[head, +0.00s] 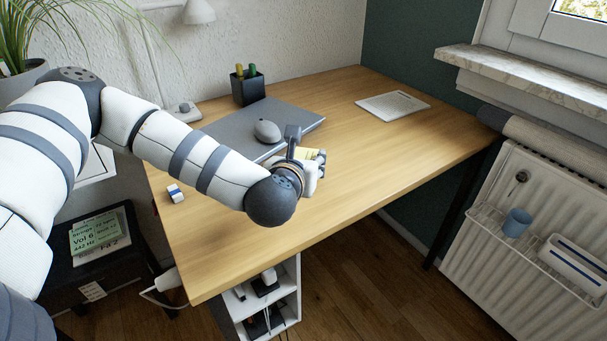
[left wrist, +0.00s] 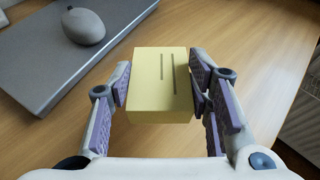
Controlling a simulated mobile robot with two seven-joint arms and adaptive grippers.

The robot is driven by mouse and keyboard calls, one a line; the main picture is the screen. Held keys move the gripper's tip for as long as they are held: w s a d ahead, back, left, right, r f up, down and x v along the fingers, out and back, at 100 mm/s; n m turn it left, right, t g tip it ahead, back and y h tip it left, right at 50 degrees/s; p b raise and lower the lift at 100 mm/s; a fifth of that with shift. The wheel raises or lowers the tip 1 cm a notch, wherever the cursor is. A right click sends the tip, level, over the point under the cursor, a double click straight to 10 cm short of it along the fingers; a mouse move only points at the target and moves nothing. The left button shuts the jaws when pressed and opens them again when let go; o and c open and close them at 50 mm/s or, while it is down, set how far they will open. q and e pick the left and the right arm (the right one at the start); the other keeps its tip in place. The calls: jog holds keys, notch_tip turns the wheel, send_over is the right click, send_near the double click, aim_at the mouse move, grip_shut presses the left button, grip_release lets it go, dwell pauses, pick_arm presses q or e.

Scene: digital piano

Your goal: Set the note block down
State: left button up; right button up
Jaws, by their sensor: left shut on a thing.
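The note block (left wrist: 160,85) is a pale yellow block with two dark lines on its top. My left gripper (head: 311,158) is shut on it, with a finger on each side in the left wrist view. In the head view the yellow block (head: 306,153) shows only in part, behind my left wrist and fingers. It is over the wooden desk (head: 400,150), just right of the grey laptop. I cannot tell whether its underside touches the desk top. My right gripper is not in view.
A closed grey laptop (head: 228,126) with a grey mouse (head: 267,131) on it lies beside the gripper. A pen cup (head: 247,88) stands behind. A white tablet or sheet (head: 393,106) lies at the back right, an eraser (head: 175,193) at the left. The desk's right part is clear.

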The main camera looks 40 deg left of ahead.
pick_arm(q)
jog(key=f, duration=0.4)
jog(key=shift+w+a+f+b, duration=0.1)
jog(key=shift+w+a+b, duration=0.05)
jog(key=shift+a+b, duration=0.25)
jog(key=shift+r, duration=0.2)
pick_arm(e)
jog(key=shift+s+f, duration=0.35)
pick_arm(q)
jog(key=shift+f, duration=0.1)
jog(key=shift+f, duration=0.15)
jog(key=o, duration=1.3)
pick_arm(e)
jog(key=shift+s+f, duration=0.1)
